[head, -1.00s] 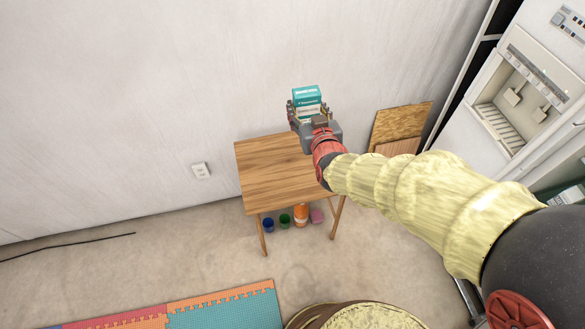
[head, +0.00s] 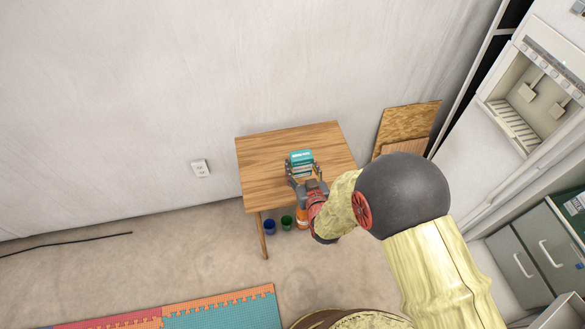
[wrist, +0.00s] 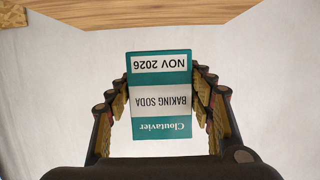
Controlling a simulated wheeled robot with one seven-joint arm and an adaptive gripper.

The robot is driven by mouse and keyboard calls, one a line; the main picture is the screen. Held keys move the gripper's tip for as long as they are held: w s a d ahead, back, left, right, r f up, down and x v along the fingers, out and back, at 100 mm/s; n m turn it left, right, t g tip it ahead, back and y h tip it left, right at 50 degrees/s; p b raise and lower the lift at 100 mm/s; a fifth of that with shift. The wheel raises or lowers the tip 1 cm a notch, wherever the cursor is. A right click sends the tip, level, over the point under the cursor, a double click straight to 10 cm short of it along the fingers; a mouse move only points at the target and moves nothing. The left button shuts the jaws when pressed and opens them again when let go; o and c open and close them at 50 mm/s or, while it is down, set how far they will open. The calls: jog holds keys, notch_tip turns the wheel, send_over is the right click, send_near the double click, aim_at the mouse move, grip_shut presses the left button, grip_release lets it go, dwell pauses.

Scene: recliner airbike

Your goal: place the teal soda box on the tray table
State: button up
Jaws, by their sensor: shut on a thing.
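The teal and white baking soda box (head: 301,157) is held in my gripper (head: 303,172), seen over the wooden tray table (head: 270,165) in the head view. In the wrist view the box (wrist: 160,123) sits between the two fingers of my gripper (wrist: 162,105), its print upside down. The table's wooden top (wrist: 150,10) crosses the top of the wrist view, with a pale gap between it and the box. The box appears held above the tabletop; the exact height is hard to judge. My arm covers the table's front right corner.
Blue (head: 269,227) and green (head: 287,222) containers and a partly hidden orange one (head: 302,218) stand under the table. Boards (head: 407,128) lean on the wall to its right. A foam mat (head: 220,310) lies in front. The tabletop's left side is clear.

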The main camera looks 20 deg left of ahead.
jog(key=w+a+f+b, duration=0.1)
jog(key=f, duration=0.1)
jog(key=w+a+f+b, duration=0.1)
jog(key=w+a+f, duration=0.1)
jog(key=w+a+f+b, duration=0.1)
jog(key=w+f, duration=0.1)
jog(key=shift+a, duration=0.3)
jog(key=shift+w+a+f, duration=0.2)
jog(key=shift+w+f, duration=0.1)
jog(key=shift+f, duration=0.2)
jog(key=shift+w+a+f+b, duration=0.1)
jog(key=shift+f+b, duration=1)
jog(key=shift+f, duration=0.4)
jog(key=shift+f, duration=0.15)
jog(key=o, duration=1.4)
